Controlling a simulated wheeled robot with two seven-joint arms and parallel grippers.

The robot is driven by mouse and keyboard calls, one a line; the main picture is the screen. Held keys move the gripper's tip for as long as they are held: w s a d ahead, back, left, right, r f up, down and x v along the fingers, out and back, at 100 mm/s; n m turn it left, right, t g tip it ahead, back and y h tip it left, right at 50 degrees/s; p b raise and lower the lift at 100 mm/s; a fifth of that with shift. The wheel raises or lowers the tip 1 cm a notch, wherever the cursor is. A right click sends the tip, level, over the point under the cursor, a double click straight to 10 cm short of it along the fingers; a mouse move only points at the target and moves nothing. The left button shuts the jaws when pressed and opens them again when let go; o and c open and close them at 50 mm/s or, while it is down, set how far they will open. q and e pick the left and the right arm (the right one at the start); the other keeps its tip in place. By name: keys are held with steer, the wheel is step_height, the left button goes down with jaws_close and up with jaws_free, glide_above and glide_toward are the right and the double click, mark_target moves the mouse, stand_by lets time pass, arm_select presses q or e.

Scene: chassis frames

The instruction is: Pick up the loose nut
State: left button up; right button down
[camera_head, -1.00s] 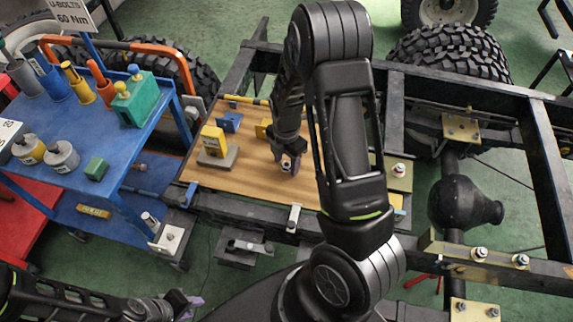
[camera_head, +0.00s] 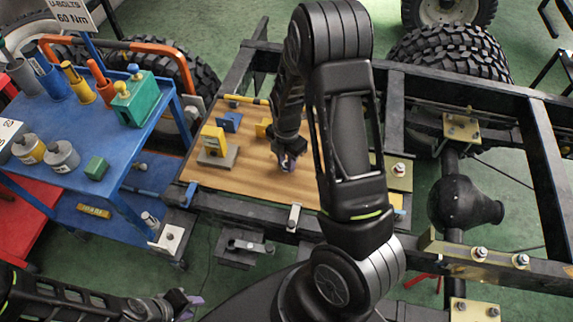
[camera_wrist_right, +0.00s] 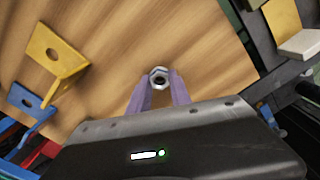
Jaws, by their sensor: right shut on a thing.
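The loose nut (camera_wrist_right: 159,77) is a small silver hex nut. In the right wrist view it sits between the tips of the purple fingers of my right gripper (camera_wrist_right: 160,88), over the wooden board (camera_wrist_right: 205,35). The fingers are shut on it. In the head view my right gripper (camera_head: 287,163) points down at the board (camera_head: 245,185), and the nut is too small and covered to make out there. I cannot tell whether the nut still touches the board. My left gripper (camera_head: 186,302) is at the bottom left, away from the board, with purple fingertips partly seen.
A yellow bracket (camera_head: 214,140) on a grey base and a blue bracket (camera_head: 229,121) stand on the board left of my right gripper. The black chassis frame (camera_head: 490,88) surrounds the board. A blue cart (camera_head: 60,120) with sockets and bottles stands at the left.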

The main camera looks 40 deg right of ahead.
stand_by(0.3)
step_height(320, 180, up, 10)
steer(key=b, duration=0.1)
stand_by(0.4)
stand_by(0.6)
